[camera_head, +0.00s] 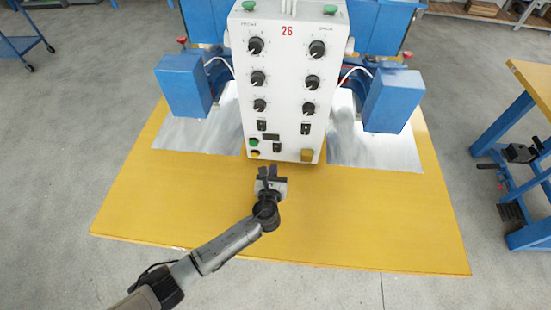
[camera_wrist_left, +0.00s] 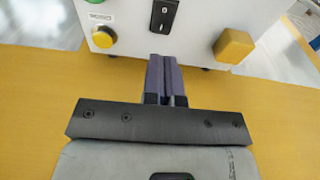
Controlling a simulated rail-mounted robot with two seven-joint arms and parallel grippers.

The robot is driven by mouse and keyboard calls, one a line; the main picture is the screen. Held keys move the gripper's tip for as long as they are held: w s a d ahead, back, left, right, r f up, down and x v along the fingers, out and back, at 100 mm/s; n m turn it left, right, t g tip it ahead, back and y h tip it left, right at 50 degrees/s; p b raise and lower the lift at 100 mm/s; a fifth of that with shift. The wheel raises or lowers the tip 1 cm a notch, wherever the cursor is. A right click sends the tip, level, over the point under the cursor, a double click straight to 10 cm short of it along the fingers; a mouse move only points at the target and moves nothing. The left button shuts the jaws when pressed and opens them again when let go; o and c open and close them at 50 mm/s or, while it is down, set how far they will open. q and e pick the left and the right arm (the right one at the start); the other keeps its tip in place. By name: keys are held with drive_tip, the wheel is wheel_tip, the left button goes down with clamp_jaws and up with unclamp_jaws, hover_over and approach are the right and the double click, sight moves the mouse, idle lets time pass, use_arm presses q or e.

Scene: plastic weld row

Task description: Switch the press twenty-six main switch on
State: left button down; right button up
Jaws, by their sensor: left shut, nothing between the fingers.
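The white press control box (camera_head: 285,75) carries a red number 26. A black rocker switch (camera_head: 277,147) sits low on its front, between a yellow round button (camera_head: 254,154) and a yellow square block (camera_head: 307,155). In the left wrist view this rocker (camera_wrist_left: 165,14) is upright and cut off at the top edge; no readable label names it the main switch, and its on or off position is unclear. My left gripper (camera_head: 268,172) is shut and empty, just below and in front of the box's lower edge. Its fingers (camera_wrist_left: 165,62) point toward the rocker, apparently apart from it.
Blue housings (camera_head: 183,85) flank the box. The yellow-brown tabletop (camera_head: 350,215) in front is clear. A blue-legged bench (camera_head: 515,115) stands at right.

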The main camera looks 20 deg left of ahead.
sight(276, 152)
use_arm(q)
drive_tip(key=shift+b+x, duration=0.85)
drive_tip(key=shift+x, duration=2.2)
